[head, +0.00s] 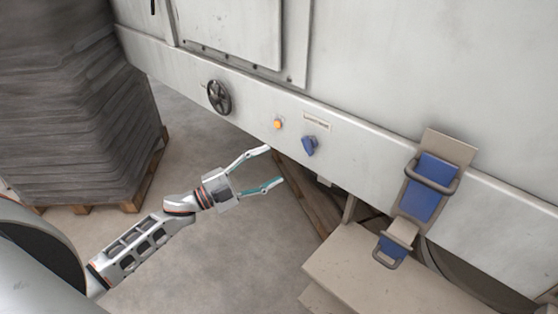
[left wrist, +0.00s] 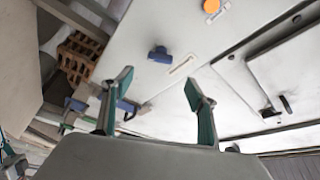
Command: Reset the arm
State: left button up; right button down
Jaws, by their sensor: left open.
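My left gripper (head: 275,168) reaches in from the lower left in the head view, in front of the pale machine panel (head: 350,155). Its two fingers are spread wide with nothing between them. In the left wrist view both fingers (left wrist: 160,92) are apart and empty too. A blue knob (head: 309,146) and an orange button (head: 278,124) are on the panel beyond the fingertips. The wrist view also shows the blue knob (left wrist: 160,55) and the orange button (left wrist: 212,6). The gripper appears clear of the panel. My right gripper is in neither view.
A black handwheel (head: 219,97) is left of the button. A blue-padded bracket (head: 428,188) hangs at the right above a beige box (head: 365,270). Stacked grey sacks (head: 70,100) stand on a wooden pallet (head: 146,180) at the left. The concrete floor (head: 210,260) below the gripper is clear.

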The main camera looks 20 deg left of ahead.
pick_arm(q)
jog(key=shift+s+a, duration=0.15)
jog(key=shift+f, duration=0.1)
dwell(0.3)
jog(key=s+d+f+n+g+y, duration=0.1)
jog(key=s+d+f+n+y, duration=0.1)
jog(key=s+f+n, duration=0.3)
jog(key=s+d+f+n+g+y, duration=0.2)
jog(key=s+d+f+n+y, duration=0.1)
jog(key=s+f, duration=0.7)
jog(key=s+d+f+n+g+y, duration=0.1)
jog(key=s+d+f+n+y, duration=0.1)
jog(key=s+f+n+y, duration=0.3)
jog(key=s+f+n, duration=0.3)
jog(key=f, duration=0.3)
jog(key=shift+d+g, duration=0.25)
jog(key=shift+g, duration=0.05)
